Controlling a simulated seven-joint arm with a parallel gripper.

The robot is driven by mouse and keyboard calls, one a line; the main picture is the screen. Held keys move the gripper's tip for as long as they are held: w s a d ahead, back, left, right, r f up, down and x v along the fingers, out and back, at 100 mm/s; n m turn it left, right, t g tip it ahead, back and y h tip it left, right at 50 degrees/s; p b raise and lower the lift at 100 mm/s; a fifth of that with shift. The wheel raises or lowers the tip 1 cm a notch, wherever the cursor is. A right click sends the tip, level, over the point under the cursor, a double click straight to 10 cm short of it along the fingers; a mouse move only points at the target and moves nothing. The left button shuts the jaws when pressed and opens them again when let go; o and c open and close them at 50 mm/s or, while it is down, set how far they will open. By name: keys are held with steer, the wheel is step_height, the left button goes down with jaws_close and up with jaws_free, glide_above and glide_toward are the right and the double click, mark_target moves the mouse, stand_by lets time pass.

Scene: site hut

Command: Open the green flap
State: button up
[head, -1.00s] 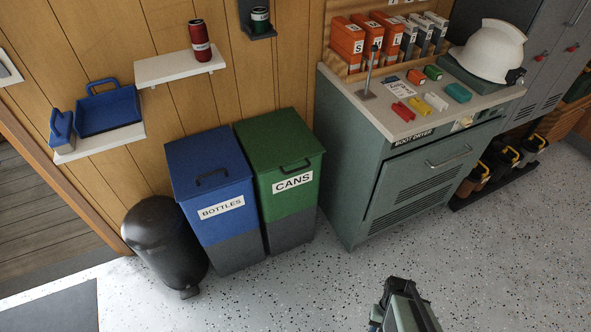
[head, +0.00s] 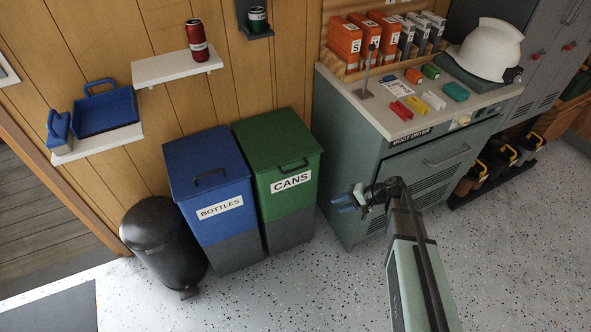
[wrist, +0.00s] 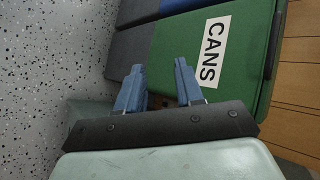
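The green CANS bin (head: 291,197) stands upright beside the blue bin. Its green flap (head: 272,138) lies closed on top, with a dark handle (head: 293,166) near the front edge, above the white CANS label (head: 291,182). My gripper (head: 345,204) is to the right of the green bin, in front of the boot dryer, apart from the flap and handle. In the wrist view, the two blue fingers (wrist: 160,78) are spread with nothing between them. The green front (wrist: 185,40) and its label show beyond them.
The blue BOTTLES bin (head: 211,190) adjoins on the left, with a black pedal bin (head: 160,245) further left. The grey-green boot dryer cabinet (head: 350,150) stands close on the right. A white shelf (head: 176,66) hangs above the bins. The speckled floor in front is clear.

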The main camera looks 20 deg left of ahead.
steer(key=w+a+r+y, duration=0.3)
steer(key=r, duration=0.1)
steer(key=t+y, duration=0.1)
steer(key=y, duration=0.2)
glide_toward(296, 169)
steer(key=a, duration=0.3)
steer(key=a+f, duration=0.1)
steer(key=a, duration=0.2)
steer(key=a+f, duration=0.1)
steer(key=a, duration=0.3)
steer(key=shift+f, duration=0.1)
jaws_close()
